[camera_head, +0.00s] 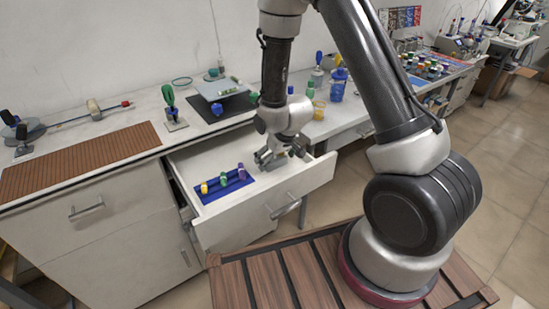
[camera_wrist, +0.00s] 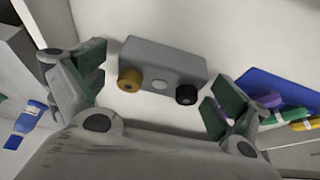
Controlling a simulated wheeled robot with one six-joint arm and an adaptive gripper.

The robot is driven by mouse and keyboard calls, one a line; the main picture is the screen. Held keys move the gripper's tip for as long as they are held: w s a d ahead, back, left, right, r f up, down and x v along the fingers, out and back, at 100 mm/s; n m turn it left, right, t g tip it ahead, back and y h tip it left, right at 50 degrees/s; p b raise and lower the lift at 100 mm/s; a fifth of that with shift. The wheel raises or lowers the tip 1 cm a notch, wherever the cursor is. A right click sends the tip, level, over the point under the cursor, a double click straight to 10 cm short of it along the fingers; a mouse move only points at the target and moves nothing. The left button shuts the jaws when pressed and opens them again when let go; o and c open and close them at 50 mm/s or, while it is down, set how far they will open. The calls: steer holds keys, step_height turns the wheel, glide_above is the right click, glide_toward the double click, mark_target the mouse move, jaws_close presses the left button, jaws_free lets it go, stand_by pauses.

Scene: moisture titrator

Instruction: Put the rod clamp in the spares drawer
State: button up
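A grey block with a yellow knob and a black knob, which looks like the rod clamp (camera_wrist: 170,60), lies on the pale drawer floor in the wrist view. My gripper (camera_head: 283,157) is low over the open drawer (camera_head: 208,158) in the head view. Its two green-padded fingers are spread apart, one on each side of the block, with gaps between pads and block. Nothing is held. In the head view my gripper largely hides the block, so I cannot make it out there.
A blue rack (camera_head: 228,187) with yellow, green and purple items sits in the drawer, left of my gripper. The drawer's front panel (camera_head: 270,207) has a metal handle. The bench above holds a brown slatted mat (camera_head: 80,162), a green-handled tool (camera_head: 170,105) and a balance-like plate (camera_head: 218,90).

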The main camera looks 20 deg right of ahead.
steer(key=shift+r, duration=0.1)
stand_by(0.6)
steer(key=shift+r, duration=4.4)
steer(key=v, duration=1.2)
